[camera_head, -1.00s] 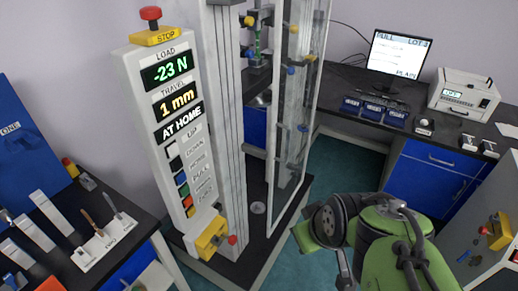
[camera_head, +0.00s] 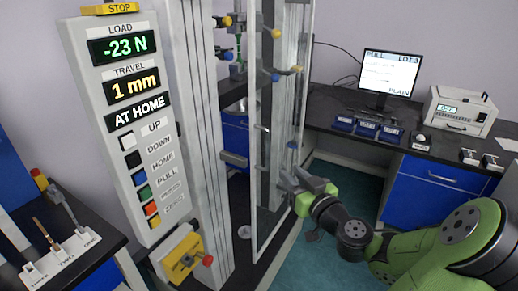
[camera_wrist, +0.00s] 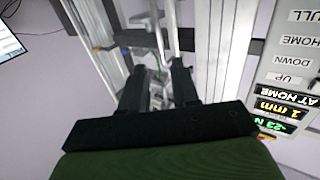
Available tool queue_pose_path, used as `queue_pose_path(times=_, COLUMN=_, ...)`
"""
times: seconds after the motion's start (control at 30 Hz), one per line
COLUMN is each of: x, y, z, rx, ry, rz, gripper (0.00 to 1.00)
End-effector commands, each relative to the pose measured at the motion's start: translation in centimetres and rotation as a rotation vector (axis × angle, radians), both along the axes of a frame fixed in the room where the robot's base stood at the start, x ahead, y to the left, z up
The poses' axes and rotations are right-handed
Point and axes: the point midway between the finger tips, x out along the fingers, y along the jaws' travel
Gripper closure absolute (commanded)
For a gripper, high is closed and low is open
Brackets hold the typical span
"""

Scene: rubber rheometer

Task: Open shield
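The shield is a tall clear panel in a pale frame (camera_head: 257,190), standing upright at the right front of the test machine in the head view. I cannot tell from here whether it stands ajar. My gripper (camera_head: 287,184) is at the lower part of the shield, by its right side, and covers some of it. I cannot tell whether it touches the shield. In the wrist view my gripper's two black fingers (camera_wrist: 157,75) are apart, with metal machine parts showing beyond and between them. No clear grip on anything shows.
The control panel (camera_head: 125,110) reads -23 N, 1 mm and AT HOME. A yellow box with a red knob (camera_head: 182,257) sits below it. A bench with a monitor (camera_head: 390,62) and a white instrument (camera_head: 460,110) stands at the right. Open floor (camera_head: 340,190) lies between.

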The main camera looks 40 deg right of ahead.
Motion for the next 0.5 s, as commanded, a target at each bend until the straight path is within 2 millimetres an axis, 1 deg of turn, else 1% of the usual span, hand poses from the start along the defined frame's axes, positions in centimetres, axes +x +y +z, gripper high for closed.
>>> queue_pose_path(times=0.03, x=1.1, y=0.0, z=0.7, rx=0.005, ry=0.0, rz=0.009, gripper=0.7)
queue_pose_path(times=0.3, x=7.9, y=-1.7, z=0.4, rx=0.0, ry=0.001, rz=0.008, gripper=0.7)
queue_pose_path(times=0.4, x=10.2, y=-2.3, z=0.4, rx=0.0, ry=0.001, rz=0.006, gripper=0.7)
queue_pose_path(times=0.5, x=12.0, y=-2.8, z=0.3, rx=0.0, ry=0.002, rz=0.005, gripper=0.7)
